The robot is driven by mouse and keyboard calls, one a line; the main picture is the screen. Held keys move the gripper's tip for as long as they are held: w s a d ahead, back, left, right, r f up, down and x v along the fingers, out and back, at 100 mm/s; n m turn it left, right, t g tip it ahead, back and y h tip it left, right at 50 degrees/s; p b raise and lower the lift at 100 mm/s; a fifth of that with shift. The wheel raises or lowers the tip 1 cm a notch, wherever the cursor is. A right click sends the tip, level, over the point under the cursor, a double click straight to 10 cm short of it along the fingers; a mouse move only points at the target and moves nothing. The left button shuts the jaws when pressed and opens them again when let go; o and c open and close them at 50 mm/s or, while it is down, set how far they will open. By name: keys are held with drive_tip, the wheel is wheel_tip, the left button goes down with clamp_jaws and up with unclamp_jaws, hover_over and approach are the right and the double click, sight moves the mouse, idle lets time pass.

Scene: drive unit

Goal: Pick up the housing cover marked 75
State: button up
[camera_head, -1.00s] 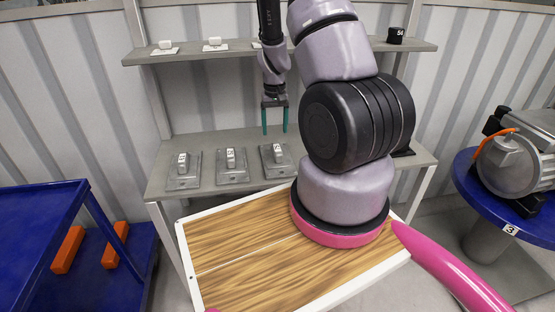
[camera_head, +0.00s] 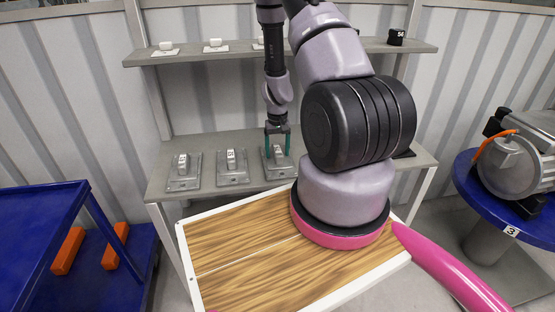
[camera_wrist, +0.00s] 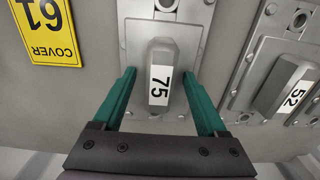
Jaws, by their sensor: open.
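The housing cover marked 75 (camera_wrist: 160,58) is a grey plate with a raised block that bears a white label. It lies on the lower shelf as the rightmost of three covers in the head view (camera_head: 279,166). My gripper (camera_wrist: 162,90) is open, with one green finger on each side of the raised block. Gaps show between the fingers and the block in the wrist view. In the head view, my gripper (camera_head: 278,150) is pointing down over this cover. I cannot tell exactly how far the fingertips are above the plate.
A cover marked 52 (camera_wrist: 285,88) lies beside it; another cover (camera_head: 184,170) is farther left in the head view. The upper shelf (camera_head: 340,49) holds small parts. A blue cart (camera_head: 40,225) and a round blue table (camera_head: 470,190) flank the shelves.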

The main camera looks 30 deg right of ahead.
clamp_jaws()
idle(1.3)
